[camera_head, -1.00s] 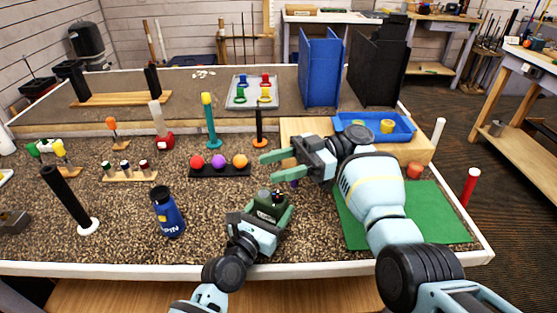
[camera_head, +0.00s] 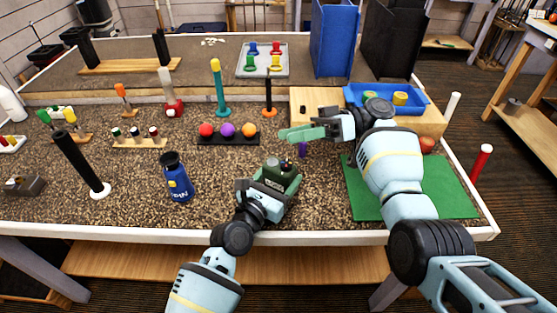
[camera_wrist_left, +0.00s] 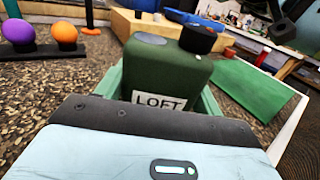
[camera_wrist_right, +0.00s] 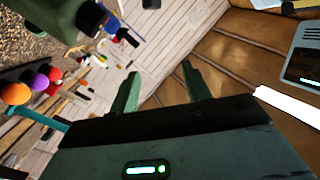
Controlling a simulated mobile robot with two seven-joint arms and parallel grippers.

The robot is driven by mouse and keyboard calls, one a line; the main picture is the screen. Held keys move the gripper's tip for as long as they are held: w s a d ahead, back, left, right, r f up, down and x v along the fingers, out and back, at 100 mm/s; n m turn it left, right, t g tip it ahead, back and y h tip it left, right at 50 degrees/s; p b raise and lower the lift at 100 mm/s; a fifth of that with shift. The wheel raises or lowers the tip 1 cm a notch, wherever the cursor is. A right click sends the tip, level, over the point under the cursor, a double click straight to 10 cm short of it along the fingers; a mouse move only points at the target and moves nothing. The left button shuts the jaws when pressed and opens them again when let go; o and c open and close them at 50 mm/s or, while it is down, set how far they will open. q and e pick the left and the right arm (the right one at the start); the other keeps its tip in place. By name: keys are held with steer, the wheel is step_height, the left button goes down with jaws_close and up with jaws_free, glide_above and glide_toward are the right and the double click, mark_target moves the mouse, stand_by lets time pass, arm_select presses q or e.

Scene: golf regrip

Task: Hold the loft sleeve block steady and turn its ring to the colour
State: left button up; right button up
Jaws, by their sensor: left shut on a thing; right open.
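The loft sleeve block (camera_head: 272,180) is dark green and stands on the speckled bench top. In the left wrist view the block (camera_wrist_left: 165,72) shows a white LOFT label, a black ring (camera_wrist_left: 198,38) and a grey disc on top. No colour marks on the ring can be made out. My left gripper (camera_head: 279,186) is shut on the block, one finger on each side. My right gripper (camera_head: 287,133) is open and empty, above and behind the block. In the right wrist view the block (camera_wrist_right: 38,18) and black ring (camera_wrist_right: 91,16) sit at the upper left, outside the fingers.
A blue bottle (camera_head: 177,182) stands left of the block. A black stand with red, purple and orange balls (camera_head: 228,139) lies behind it. A green mat (camera_head: 440,190) and a wooden box with a blue tray (camera_head: 420,105) are at right. Speckled bench is clear in front.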

steer(key=d+f+m, duration=0.1)
steer(key=m, duration=0.3)
steer(key=m+t, duration=0.3)
steer(key=m, duration=2.1)
glide_toward(280, 164)
steer(key=m, duration=0.1)
steer(key=d+m, duration=0.1)
steer(key=m, duration=0.1)
steer(key=shift+d+f+m+y, duration=0.25)
steer(key=shift+d+m+y, duration=0.05)
steer(key=a, duration=0.4)
steer(key=s+a, duration=0.1)
steer(key=a, duration=0.7)
steer(key=shift+s, duration=0.35)
